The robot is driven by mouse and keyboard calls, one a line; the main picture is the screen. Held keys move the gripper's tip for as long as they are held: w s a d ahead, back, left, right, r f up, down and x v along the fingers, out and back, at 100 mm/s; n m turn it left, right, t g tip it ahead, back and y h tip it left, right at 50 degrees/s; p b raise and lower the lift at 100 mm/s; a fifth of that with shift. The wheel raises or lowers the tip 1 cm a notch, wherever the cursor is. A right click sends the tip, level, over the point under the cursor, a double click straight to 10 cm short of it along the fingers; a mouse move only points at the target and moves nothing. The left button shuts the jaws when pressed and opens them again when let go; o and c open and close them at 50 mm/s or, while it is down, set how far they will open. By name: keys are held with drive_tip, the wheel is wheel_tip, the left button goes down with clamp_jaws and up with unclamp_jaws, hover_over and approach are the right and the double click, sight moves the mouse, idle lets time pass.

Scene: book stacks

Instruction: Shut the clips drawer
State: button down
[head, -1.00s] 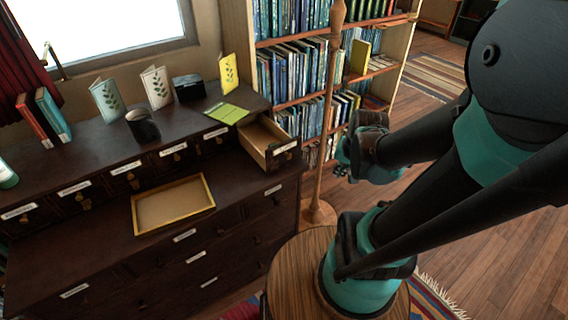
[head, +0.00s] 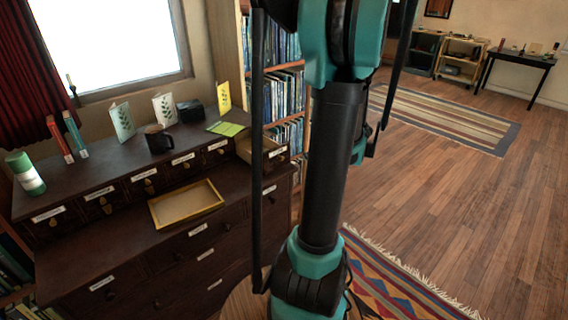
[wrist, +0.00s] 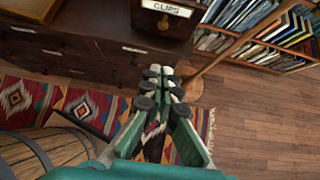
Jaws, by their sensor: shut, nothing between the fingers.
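The clips drawer (wrist: 163,21) shows at the top of the wrist view, with a white label reading CLIPS and a metal pull below it. In the head view an open drawer (head: 244,151) sticks out at the right end of the dark cabinet's upper row, partly hidden by my arm. Its label is too small to read there. My gripper (wrist: 160,75) is shut and empty in the wrist view. It appears below the drawer front in that picture, with no contact visible. My gripper is not discernible in the head view.
A yellow-rimmed tray (head: 187,204) lies on the cabinet's lower ledge. A black mug (head: 158,140), cards and books stand on top. A bookcase (head: 272,100) stands to the right of the cabinet. A wooden pole (wrist: 235,45) rises right of the drawer. Open floor (head: 440,210) lies right.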

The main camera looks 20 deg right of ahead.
drive_tip(key=w+r+x, duration=0.2)
drive_tip(key=x, duration=1)
drive_tip(key=shift+w+a+f, duration=0.2)
drive_tip(key=shift+a+f, duration=0.05)
drive_tip(key=shift+a, duration=0.25)
hover_over(257, 153)
drive_tip(key=shift+w, duration=0.15)
drive_tip(key=shift+w+a+r, duration=0.1)
drive_tip(key=shift+w+a, duration=0.05)
drive_tip(key=shift+w, duration=0.2)
idle(0.3)
